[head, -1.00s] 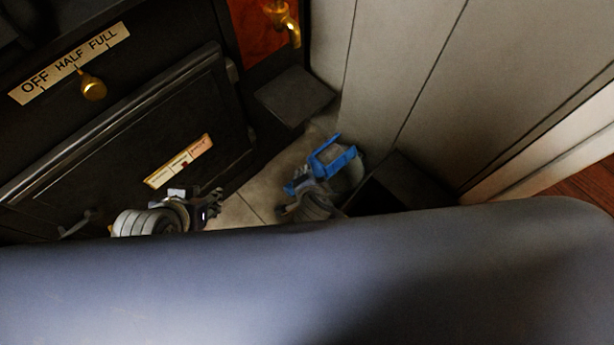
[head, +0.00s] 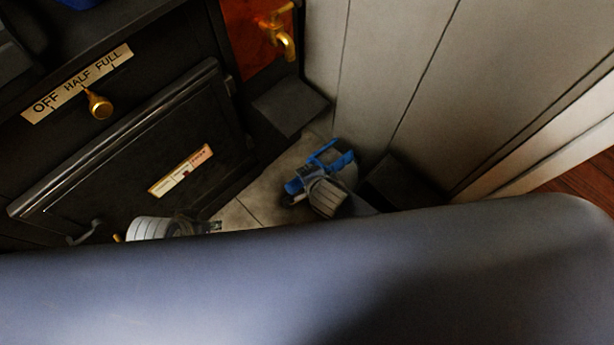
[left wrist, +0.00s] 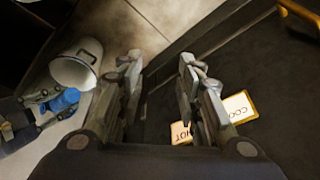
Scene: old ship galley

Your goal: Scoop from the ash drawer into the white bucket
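My left gripper (left wrist: 160,58) is open and empty in the left wrist view, its fingers well apart over the seam between the floor and the dark stove front. In the head view, my left gripper (head: 212,227) is mostly hidden behind a large blue-grey shape. The white bucket (left wrist: 73,72) stands on the floor at the upper left of the wrist view. My right gripper (left wrist: 50,104) is beside the bucket, and its fingers appear closed around a blue piece (left wrist: 63,101), probably the scoop's handle. Blue parts also show in the head view (head: 335,158). I cannot make out the ash drawer.
The black stove front (head: 130,150) has a brass knob (head: 99,106) and a hot/cool label (head: 181,171). A brass tap (head: 283,42) is above a dark block (head: 290,105). A pale panelled wall (head: 400,70) closes off the right. The tiled floor (head: 250,200) between is narrow.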

